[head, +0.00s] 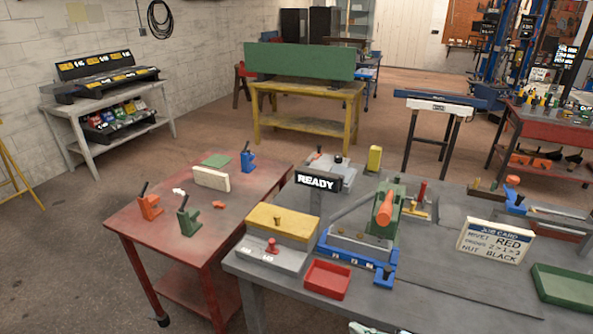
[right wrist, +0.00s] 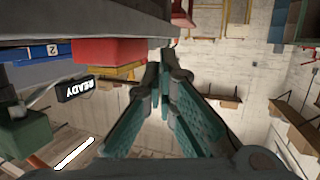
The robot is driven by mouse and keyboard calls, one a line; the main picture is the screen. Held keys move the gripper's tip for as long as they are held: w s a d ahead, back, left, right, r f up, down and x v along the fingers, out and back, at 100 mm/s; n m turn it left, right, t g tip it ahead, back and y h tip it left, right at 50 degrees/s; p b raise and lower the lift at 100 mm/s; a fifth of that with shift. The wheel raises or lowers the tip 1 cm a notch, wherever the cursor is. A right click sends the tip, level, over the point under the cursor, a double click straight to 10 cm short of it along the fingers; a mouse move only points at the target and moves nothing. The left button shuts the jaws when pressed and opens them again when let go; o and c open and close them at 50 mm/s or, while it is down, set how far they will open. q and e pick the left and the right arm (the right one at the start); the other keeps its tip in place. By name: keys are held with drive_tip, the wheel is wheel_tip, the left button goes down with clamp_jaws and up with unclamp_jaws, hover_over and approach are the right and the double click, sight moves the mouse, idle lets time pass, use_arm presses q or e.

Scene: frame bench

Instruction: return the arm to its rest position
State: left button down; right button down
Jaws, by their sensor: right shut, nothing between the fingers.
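My right gripper (right wrist: 160,72) shows in the right wrist view, its teal-padded fingers converging to the tips, shut with nothing visible between them. Beyond the tips hang views of the bench, which appears upside down there. The red tray (right wrist: 110,50) and the READY sign (right wrist: 76,88) show left of the fingers. In the head view only a small pale piece, probably part of my arm, shows at the bottom edge. My left gripper is in neither view.
The grey bench (head: 420,305) carries a red tray (head: 327,279), a yellow-topped box (head: 283,222), a blue-and-green fixture with an orange cylinder (head: 384,212), the READY sign (head: 318,181), a job card (head: 494,241) and a green tray (head: 566,287). A red cart (head: 150,225) stands left.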

drive_tip(key=s+d+f+m+h+b, duration=0.1)
drive_tip(key=s+d+f+m+h, duration=0.4)
drive_tip(key=f, duration=0.6)
drive_tip(key=s+d+f+m+h+b, duration=0.1)
drive_tip(key=s+d+f+m+h, duration=0.2)
drive_tip(key=s+d+f+h, duration=0.45)
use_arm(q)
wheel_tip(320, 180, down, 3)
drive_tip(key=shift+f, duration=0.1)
use_arm(e)
drive_tip(key=s+f+g, duration=0.4)
drive_tip(key=s+f, duration=0.4)
drive_tip(key=s, duration=0.6)
drive_tip(key=s+a+f+m+g, duration=0.1)
drive_tip(key=s+f+g, duration=0.4)
drive_tip(key=s, duration=1)
wheel_tip(320, 180, down, 3)
drive_tip(key=shift+r, duration=0.1)
drive_tip(key=shift+y, duration=0.25)
